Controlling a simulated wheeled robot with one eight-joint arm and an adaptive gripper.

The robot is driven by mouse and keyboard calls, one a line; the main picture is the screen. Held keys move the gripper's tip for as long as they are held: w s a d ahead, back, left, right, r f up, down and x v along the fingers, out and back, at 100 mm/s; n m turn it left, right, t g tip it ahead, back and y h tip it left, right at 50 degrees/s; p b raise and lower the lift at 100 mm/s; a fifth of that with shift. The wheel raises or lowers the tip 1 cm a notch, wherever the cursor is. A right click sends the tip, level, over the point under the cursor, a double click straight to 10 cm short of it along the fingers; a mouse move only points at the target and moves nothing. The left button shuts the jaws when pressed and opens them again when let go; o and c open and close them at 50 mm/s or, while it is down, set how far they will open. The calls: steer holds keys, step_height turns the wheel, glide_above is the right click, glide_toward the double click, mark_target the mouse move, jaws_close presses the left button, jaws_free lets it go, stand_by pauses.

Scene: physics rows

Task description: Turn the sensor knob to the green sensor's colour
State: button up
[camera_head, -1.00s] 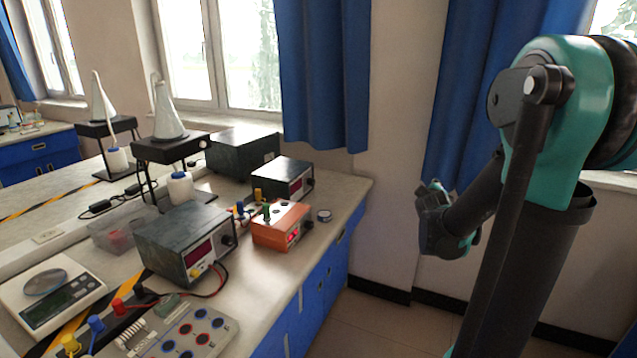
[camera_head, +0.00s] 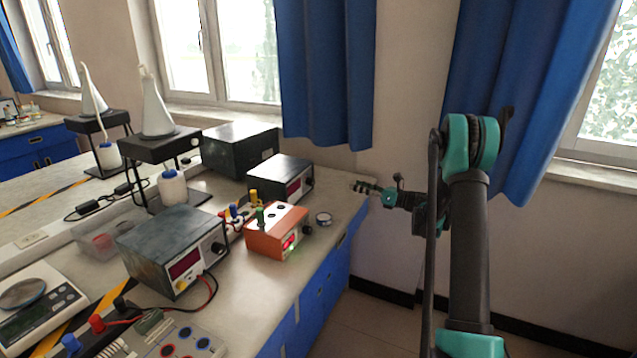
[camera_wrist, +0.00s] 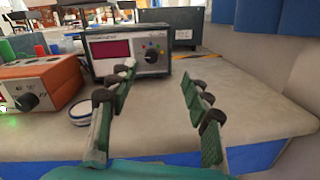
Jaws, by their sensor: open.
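The orange box (camera_head: 270,241) stands on the bench with a dark round knob (camera_head: 308,228) on its right-hand front and a small red lit display. A green plug (camera_head: 260,216) stands upright on its top. In the wrist view the box (camera_wrist: 62,78) and its knob (camera_wrist: 27,101) are at the left, with a small green glow at the picture's edge. The knob's pointer direction is unclear. My gripper (camera_head: 363,187) is at the bench's far right end, apart from the box. In the wrist view its two fingers (camera_wrist: 158,74) are spread with nothing between them.
A small white-and-blue round item (camera_wrist: 80,112) lies right of the orange box. A dark power supply (camera_wrist: 130,50) stands behind it. Another metering box (camera_head: 175,245) with cables is nearer in the head view. The bench top (camera_wrist: 245,110) at right is clear.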

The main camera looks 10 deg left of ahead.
mark_target(314, 182)
steer(key=f, duration=0.1)
steer(key=a+f+n+g, duration=0.1)
steer(key=shift+s+f+n, duration=0.15)
steer(key=shift+f+n, duration=0.15)
steer(key=shift+f, duration=0.1)
steer(key=x, duration=1.6)
steer(key=shift+a, duration=0.45)
steer(key=shift+c, duration=0.5)
jaws_close()
